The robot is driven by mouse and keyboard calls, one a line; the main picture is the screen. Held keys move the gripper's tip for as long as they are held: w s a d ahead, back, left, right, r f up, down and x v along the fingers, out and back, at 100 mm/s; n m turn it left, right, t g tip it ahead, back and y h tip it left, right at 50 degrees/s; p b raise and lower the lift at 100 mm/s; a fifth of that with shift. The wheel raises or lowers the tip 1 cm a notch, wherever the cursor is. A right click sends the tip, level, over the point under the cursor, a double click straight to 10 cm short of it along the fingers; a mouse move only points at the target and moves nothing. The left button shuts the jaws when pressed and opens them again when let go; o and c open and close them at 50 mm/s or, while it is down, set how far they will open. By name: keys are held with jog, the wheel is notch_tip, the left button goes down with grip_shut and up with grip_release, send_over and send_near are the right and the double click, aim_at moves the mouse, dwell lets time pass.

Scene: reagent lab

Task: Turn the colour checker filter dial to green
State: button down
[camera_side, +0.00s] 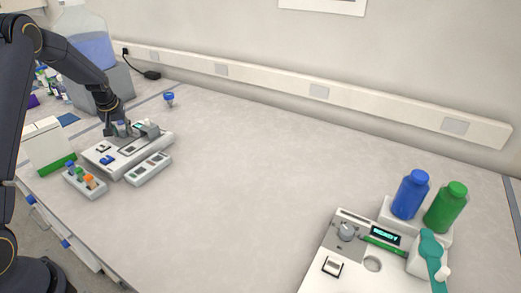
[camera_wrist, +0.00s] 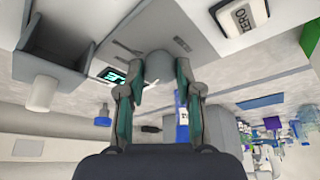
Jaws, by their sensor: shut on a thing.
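The colour checker (camera_side: 128,153) is the low white instrument at the left of the bench in the side view. Its lit display (camera_wrist: 113,75) shows in the wrist view, with text too small to read. My gripper (camera_side: 122,130) reaches down onto the instrument. In the wrist view my gripper (camera_wrist: 158,85) has its two fingers on either side of the round grey filter dial (camera_wrist: 159,66), closed on it. The dial's colour setting cannot be made out. In the side view my gripper hides the dial.
A small rack with coloured caps (camera_side: 84,182) and a grey tray (camera_side: 149,169) lie in front of the checker. A white box (camera_side: 46,147) stands left. A second instrument (camera_side: 345,262) with blue (camera_side: 410,195) and green (camera_side: 446,207) bottles is far right. Mid-bench is clear.

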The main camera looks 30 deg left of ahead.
jog(key=m+t+h, duration=0.1)
jog(key=m, duration=0.2)
jog(key=shift+s+a+m, duration=0.1)
jog(key=shift+a+m, duration=0.05)
jog(key=shift+m, duration=0.15)
jog(key=shift+m+h, duration=0.7)
jog(key=shift+m, duration=1.2)
jog(key=shift+t, duration=0.3)
jog(key=c, duration=0.8)
grip_release()
jog(key=shift+o, duration=0.2)
jog(key=a+v, duration=0.1)
jog(key=v, duration=1.1)
jog(key=shift+d, duration=0.45)
